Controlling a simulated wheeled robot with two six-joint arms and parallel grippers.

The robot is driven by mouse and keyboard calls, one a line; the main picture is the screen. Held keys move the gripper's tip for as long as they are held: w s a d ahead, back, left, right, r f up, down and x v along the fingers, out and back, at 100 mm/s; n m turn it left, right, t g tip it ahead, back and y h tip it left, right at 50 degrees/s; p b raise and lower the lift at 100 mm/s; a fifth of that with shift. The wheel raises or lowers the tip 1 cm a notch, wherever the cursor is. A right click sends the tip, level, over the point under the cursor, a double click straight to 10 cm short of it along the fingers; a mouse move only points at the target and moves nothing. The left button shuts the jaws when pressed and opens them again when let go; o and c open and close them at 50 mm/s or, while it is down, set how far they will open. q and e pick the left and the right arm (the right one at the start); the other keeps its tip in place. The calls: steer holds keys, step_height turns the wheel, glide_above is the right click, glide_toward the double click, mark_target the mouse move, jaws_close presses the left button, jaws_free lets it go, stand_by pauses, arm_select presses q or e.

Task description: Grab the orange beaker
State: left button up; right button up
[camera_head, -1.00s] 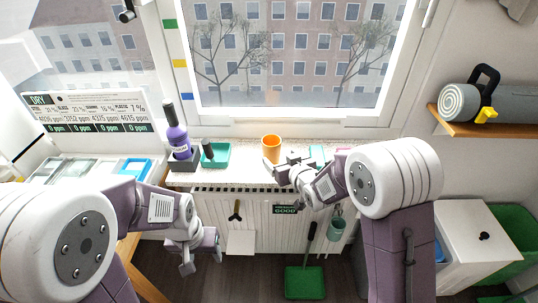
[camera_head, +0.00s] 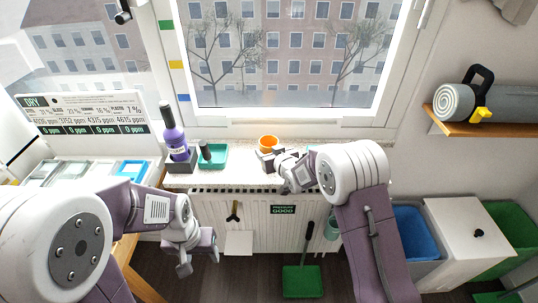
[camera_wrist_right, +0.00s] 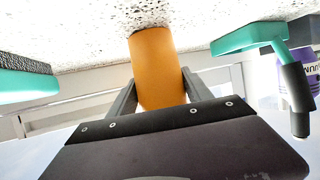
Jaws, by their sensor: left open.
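The orange beaker (camera_head: 268,142) stands upright on the speckled windowsill. In the right wrist view, which is upside down, the beaker (camera_wrist_right: 157,65) is between the two fingers of my right gripper (camera_wrist_right: 159,85). One finger lies along each side of it; I cannot tell whether they press on it. In the head view the right gripper (camera_head: 270,158) is at the beaker's near side and hides its lower part. My left gripper (camera_head: 198,257) is open and empty, low in front of the radiator.
A teal tray (camera_head: 213,158) and a purple bottle (camera_head: 175,139) in a dark holder stand left of the beaker on the sill. The window is behind. A radiator (camera_head: 262,208) is below. A blue bin (camera_head: 415,232) and a white box (camera_head: 465,235) stand at right.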

steer(key=c, duration=0.8)
step_height(320, 180, up, 28)
steer(key=p, duration=1.1)
steer(key=shift+p, duration=0.35)
steer(key=shift+w, duration=0.1)
